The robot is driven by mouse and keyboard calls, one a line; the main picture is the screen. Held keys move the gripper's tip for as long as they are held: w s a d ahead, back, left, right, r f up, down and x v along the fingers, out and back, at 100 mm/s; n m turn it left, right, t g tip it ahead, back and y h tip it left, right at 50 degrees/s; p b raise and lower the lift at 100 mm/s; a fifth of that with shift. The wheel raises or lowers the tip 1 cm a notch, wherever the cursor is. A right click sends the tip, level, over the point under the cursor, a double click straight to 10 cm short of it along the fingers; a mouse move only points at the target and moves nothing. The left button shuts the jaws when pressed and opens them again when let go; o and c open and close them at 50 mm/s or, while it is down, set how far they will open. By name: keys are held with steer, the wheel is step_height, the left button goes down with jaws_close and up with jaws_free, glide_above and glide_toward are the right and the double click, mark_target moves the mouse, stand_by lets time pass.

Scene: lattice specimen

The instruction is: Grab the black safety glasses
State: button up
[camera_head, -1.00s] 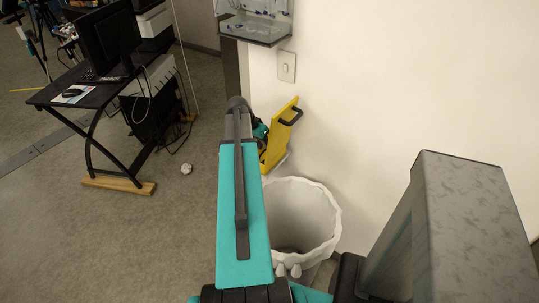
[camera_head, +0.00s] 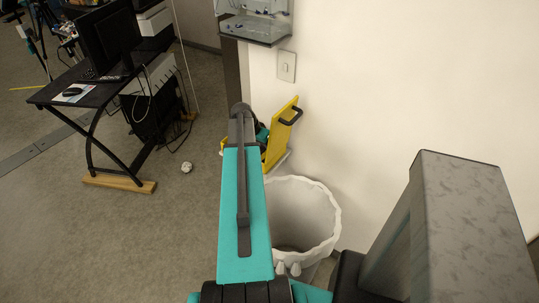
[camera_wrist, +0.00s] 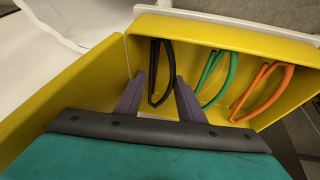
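The black safety glasses (camera_wrist: 154,62) hang upright inside a yellow box in the wrist view, left of a green pair (camera_wrist: 211,75) and an orange pair (camera_wrist: 262,90). My gripper (camera_wrist: 159,80) is open, with one purple finger on each side of the lower part of the black glasses. The fingers look apart from the glasses; exact depth is hard to tell. In the head view my arm hides the glasses and most of my gripper.
The yellow box (camera_head: 280,134) stands by the wall, its open lid (camera_wrist: 62,105) at left in the wrist view. A white-lined bin (camera_head: 318,215) stands in front of it. A black desk (camera_head: 92,95) is at left. A clear wall holder (camera_head: 255,28) hangs above.

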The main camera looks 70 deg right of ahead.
steer(key=c, duration=0.6)
steer(key=shift+o, duration=0.2)
steer(key=shift+r, duration=0.15)
step_height(320, 180, up, 18)
steer(key=b, duration=0.2)
steer(key=shift+b, duration=0.4)
stand_by(0.5)
